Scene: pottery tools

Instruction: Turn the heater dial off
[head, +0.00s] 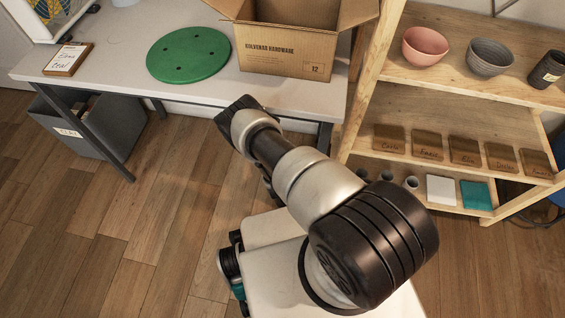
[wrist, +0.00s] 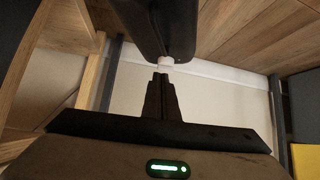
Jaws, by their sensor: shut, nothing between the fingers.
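I cannot make out a heater or its dial in either view. My gripper (wrist: 161,78) shows in the wrist view with its two dark fingers together and nothing between them. The fingers point towards a pale wall under the table, between grey table legs. A dark shape with a small white tip hangs just past the fingertips, and I cannot tell what it is. In the head view my arm reaches towards the table's front edge, and my fingers are hidden there.
The white table (head: 110,35) carries a green disc (head: 188,54), a cardboard box (head: 285,50) and a clipboard (head: 68,58). A grey bin (head: 90,135) stands below. A wooden shelf (head: 430,100) with bowls and plaques stands at the right. Floor at the left is clear.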

